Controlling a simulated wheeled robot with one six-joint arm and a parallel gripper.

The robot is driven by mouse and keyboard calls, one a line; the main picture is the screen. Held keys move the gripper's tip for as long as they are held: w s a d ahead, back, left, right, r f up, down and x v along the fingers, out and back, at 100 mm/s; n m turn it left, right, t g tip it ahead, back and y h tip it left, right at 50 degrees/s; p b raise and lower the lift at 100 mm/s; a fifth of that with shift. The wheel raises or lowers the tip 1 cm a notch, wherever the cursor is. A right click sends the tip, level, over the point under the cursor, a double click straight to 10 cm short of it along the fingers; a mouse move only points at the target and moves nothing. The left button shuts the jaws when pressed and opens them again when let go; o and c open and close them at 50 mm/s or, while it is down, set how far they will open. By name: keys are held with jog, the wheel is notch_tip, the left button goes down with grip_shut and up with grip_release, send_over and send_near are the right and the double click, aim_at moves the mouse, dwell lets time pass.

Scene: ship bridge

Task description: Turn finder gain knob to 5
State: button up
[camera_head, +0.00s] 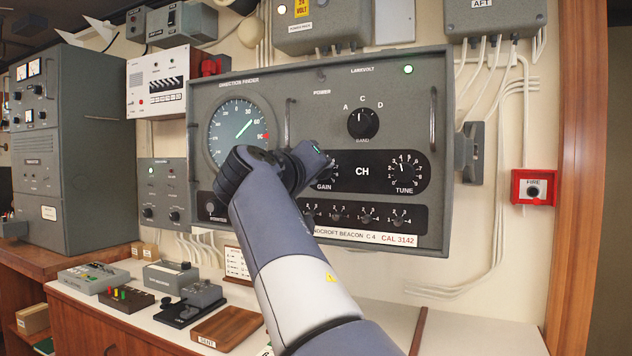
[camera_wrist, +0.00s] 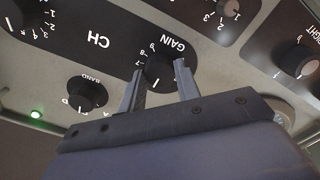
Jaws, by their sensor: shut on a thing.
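The direction finder panel (camera_head: 270,82) is a grey box on the wall with a round green dial. The black gain knob (camera_wrist: 158,72) shows in the wrist view, which sees the panel upside down, below the word GAIN. My gripper (camera_wrist: 160,77) has a finger on each side of this knob and is shut on it. Some scale figures show beside the knob; I cannot tell where its pointer stands. In the head view my gripper (camera_head: 318,163) covers the gain knob, and only part of its scale and the label show.
The tune knob (camera_head: 403,174) is right of the gain scale. The band knob (camera_head: 362,123) is above, and a row of small knobs (camera_head: 366,216) is below. Metal handles (camera_head: 433,120) stand out from the panel. Boxes and a telegraph key (camera_head: 190,305) lie on the desk below.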

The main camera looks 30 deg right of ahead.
jog(key=shift+f+m+b, duration=0.1)
jog(key=shift+m+b, duration=0.4)
jog(key=shift+m, duration=0.6)
jog(key=o, duration=1)
jog(key=shift+c, duration=0.2)
jog(key=v, duration=1.1)
jog(key=shift+b, duration=0.45)
jog(key=shift+d, duration=0.15)
jog(key=p+x, duration=0.1)
jog(key=x, duration=0.9)
jog(key=shift+w+d, duration=0.25)
jog(key=shift+w, duration=0.05)
